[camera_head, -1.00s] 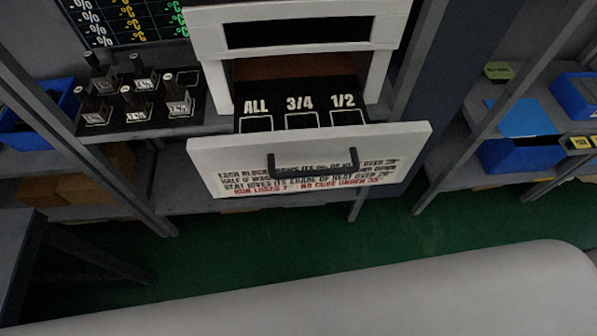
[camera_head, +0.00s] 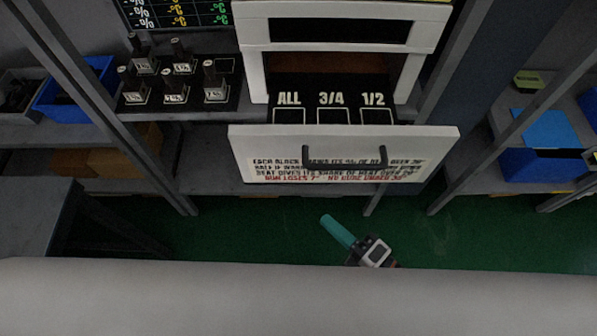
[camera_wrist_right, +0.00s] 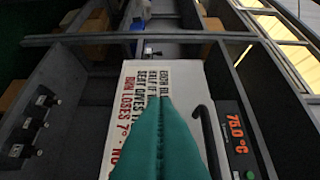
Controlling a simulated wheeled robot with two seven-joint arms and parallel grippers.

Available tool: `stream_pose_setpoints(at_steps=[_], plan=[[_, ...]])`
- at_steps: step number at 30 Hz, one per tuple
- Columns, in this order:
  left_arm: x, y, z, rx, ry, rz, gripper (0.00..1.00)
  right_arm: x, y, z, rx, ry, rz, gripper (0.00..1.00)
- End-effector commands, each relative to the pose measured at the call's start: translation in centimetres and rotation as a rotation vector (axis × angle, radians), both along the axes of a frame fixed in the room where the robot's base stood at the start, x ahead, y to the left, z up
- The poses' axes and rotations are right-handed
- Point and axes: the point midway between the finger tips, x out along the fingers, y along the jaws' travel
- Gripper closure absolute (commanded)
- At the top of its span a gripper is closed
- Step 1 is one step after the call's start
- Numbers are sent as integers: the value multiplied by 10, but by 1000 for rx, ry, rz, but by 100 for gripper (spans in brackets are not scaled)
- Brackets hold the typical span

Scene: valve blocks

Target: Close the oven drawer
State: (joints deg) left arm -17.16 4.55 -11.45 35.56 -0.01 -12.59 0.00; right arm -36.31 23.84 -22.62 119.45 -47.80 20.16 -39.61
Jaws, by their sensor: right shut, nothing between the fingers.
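The oven drawer stands open, with its white front panel (camera_head: 250,158) pulled out from the white oven (camera_head: 340,28). A dark handle (camera_head: 345,163) is on the printed front. Behind the panel, slots labelled ALL, 3/4 and 1/2 show, and no block is visible in them. My right gripper (camera_head: 327,220), with teal fingers, is shut and empty below and in front of the drawer. In the right wrist view its fingers (camera_wrist_right: 161,105) point toward the printed drawer front (camera_wrist_right: 190,80), with the handle (camera_wrist_right: 205,135) to their right. Contact cannot be told. My left gripper is not seen.
A black rack (camera_head: 185,103) with several valve blocks is on the shelf left of the oven. Blue bins (camera_head: 75,90) stand on shelves at both sides. A display (camera_wrist_right: 232,122) reads 70.0 °C. Shelf posts flank the drawer; green floor lies open below it.

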Motion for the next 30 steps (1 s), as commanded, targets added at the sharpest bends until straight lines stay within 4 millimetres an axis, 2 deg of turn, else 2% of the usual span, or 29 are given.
stream_pose_setpoints(at_steps=[5,17,24,30], plan=[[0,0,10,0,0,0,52,14,14,6,0,-10,2,100],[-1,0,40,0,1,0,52,71,75,6,2,-6,0,100],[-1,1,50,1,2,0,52,102,73,3,-1,-4,-1,100],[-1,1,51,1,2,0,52,108,74,1,0,-3,-1,100]])
